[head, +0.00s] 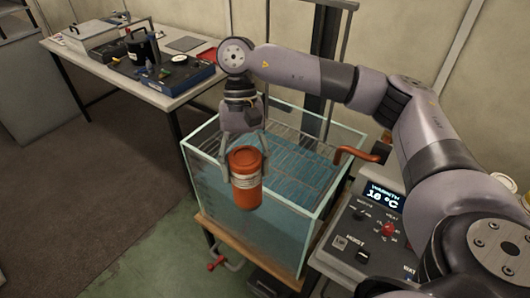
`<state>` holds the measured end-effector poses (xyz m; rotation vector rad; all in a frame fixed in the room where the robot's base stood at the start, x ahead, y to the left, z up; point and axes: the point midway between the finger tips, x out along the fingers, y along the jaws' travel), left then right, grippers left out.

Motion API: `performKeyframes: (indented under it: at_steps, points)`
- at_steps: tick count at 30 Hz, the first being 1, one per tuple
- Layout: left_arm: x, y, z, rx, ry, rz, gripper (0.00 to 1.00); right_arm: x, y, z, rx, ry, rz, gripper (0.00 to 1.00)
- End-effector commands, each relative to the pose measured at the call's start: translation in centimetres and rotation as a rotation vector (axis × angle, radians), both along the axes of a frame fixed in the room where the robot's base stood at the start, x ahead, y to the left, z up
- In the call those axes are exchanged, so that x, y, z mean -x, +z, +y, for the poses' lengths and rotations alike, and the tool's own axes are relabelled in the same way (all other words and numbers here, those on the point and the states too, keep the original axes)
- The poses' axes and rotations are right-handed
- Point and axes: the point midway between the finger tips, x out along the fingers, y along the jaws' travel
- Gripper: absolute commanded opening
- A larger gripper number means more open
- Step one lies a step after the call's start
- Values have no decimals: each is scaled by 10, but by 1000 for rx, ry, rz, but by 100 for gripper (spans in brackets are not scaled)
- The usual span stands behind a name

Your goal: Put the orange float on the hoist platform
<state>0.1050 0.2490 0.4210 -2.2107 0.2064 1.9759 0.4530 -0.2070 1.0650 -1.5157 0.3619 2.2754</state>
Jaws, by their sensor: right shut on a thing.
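The orange float (246,193) is an upright cylinder with a pale band around its middle. My right gripper (245,150) is shut on it from above and holds it at the near left part of the glass tank (270,238). I cannot tell from this view whether the float is above the tank or just in front of its near wall. A wire rack (285,150), which may be the hoist platform, shows in the tank over the blue water. My left gripper is not in view.
A table (185,98) with instruments and cases stands back left. The floor at left is clear.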

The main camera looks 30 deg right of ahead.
Motion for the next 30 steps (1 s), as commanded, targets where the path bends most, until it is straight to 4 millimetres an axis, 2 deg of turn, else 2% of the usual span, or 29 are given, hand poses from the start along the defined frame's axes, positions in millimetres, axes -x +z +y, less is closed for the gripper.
performKeyframes:
  at_steps: [6,9,14,23,30]
  points:
    - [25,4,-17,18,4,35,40,-26,12,-20,-2,-433,-2,0]
    - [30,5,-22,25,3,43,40,-37,18,-30,0,-642,-3,0]
    - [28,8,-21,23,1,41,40,-55,28,-46,-2,-972,-6,0]
    - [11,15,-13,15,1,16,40,-84,49,-77,-1,-1599,-10,0]
    - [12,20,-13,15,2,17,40,-105,68,-105,-1,-2093,-13,0]
